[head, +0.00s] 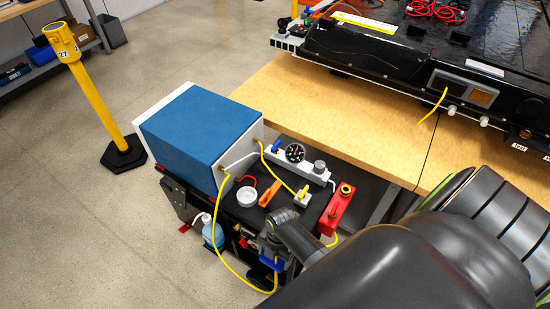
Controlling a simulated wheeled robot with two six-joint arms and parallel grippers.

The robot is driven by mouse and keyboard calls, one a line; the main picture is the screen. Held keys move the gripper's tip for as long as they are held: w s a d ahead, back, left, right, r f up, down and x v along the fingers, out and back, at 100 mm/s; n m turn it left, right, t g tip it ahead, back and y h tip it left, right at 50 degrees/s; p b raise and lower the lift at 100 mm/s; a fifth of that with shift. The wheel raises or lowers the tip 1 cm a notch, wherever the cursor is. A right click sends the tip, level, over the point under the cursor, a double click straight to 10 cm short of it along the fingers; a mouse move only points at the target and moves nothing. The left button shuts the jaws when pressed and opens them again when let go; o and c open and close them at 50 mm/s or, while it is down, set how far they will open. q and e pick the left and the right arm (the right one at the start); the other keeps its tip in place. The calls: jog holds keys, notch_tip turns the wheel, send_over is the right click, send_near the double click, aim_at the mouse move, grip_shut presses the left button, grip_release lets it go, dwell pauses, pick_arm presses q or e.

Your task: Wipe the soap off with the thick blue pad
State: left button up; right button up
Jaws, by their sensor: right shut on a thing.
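My right arm comes in from the lower right and hides much of the cart's near right side. Its gripper (270,248) points down at the cart's front edge and is shut on a small blue piece, which looks like the thick blue pad (279,264). The gripper covers part of the pad, and I cannot tell whether it touches anything beneath. I cannot make out any soap. A bottle of light blue liquid (213,234) hangs at the cart's front, left of the gripper. My left gripper is not in view.
A yellow hose (217,245) loops beside the gripper. A wooden bench (330,115) stands behind. A yellow post (95,100) stands left on open floor.

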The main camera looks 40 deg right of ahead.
jog(key=shift+s+a+f, duration=0.1)
jog(key=shift+s+a, duration=0.1)
jog(key=shift+s+a+r+p, duration=0.2)
jog(key=shift+a+r+p, duration=0.6)
jog(key=shift+p, duration=0.25)
jog(key=r+p, duration=0.1)
jog(key=a+r+p, duration=0.1)
jog(key=p, duration=0.1)
jog(key=a+r+p, duration=0.1)
jog(key=shift+s+r+p, duration=0.35)
jog(key=shift+p, duration=0.05)
jog(key=shift+d, duration=0.1)
notch_tip(320, 180, down, 12)
jog(key=b, duration=1.2)
jog(key=shift+f+b, duration=0.25)
jog(key=shift+b, duration=0.05)
